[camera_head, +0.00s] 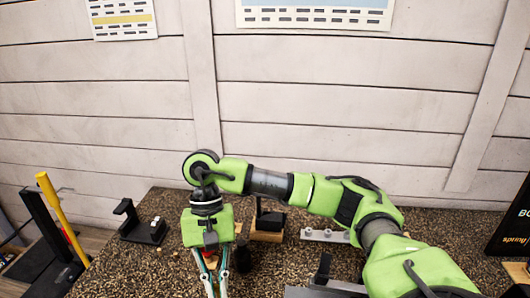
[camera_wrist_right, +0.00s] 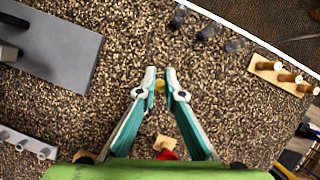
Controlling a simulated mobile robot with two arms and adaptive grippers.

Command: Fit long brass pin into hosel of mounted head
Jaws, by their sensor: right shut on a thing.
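My right gripper (camera_head: 210,284) comes down from above the speckled worktop in the head view. In the right wrist view its teal fingers (camera_wrist_right: 160,82) are nearly closed on a small brass-coloured piece, the brass pin (camera_wrist_right: 160,86). It is seen almost end-on, so its length cannot be judged. The pin cannot be made out in the head view. A dark piece on a wooden block (camera_head: 267,232) stands behind the gripper; I cannot tell whether it is the mounted head. No hosel opening can be made out. My left gripper is not in view.
A grey rail with round sockets (camera_head: 325,235) lies right of the wooden block; it also shows in the wrist view (camera_wrist_right: 28,144). A black stand (camera_head: 143,226) is at left.

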